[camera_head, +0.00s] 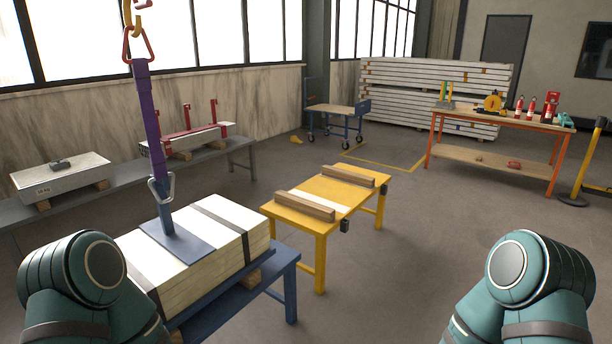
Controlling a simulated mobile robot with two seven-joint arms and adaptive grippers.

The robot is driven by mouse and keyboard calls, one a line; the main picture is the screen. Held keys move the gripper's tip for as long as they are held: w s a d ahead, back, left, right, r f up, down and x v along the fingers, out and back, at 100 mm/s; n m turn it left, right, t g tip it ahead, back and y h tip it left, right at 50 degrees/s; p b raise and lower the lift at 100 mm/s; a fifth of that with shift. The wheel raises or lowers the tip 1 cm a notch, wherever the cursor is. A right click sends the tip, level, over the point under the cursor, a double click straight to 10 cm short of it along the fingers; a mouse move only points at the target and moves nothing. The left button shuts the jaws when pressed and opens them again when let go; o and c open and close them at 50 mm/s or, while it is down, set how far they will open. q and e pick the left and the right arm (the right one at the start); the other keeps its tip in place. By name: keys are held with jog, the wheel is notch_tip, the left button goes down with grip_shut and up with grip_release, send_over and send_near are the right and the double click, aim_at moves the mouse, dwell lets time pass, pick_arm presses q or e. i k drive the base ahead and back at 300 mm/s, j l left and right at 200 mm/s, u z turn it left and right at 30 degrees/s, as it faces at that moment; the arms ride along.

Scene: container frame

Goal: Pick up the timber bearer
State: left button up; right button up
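Two timber bearers lie on a low yellow table (331,188) in the middle of the view. The nearer timber bearer (305,206) lies along the table's near left edge. The farther timber bearer (348,176) lies along the far edge, roughly parallel to it. A pale strip lies on the tabletop between them. Both bearers are uncovered, and nothing touches them from above. Only teal links of my two arms show at the bottom left and bottom right, well apart from the bearers. Neither gripper is in view.
A strapped pale stack (210,250) sits on a blue table (283,262) at the near left, beneath a hanging purple sling (151,120). A grey bench (120,185), blue trolley (337,113) and orange workbench (488,120) stand farther back. Floor right of the yellow table is clear.

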aim_at(315, 209)
jog(key=i+l, duration=0.3)
jog(key=i, duration=0.45)
jog(key=i+l+z, duration=0.1)
jog(key=i+l, duration=0.15)
jog(key=i, duration=0.5)
jog(key=i+l+z, duration=0.1)
jog(key=i+l, duration=0.15)
jog(key=i, duration=0.55)
jog(key=i+l, duration=0.15)
jog(key=i, duration=0.6)
jog(key=i+l+z, duration=0.1)
jog(key=i, duration=0.7)
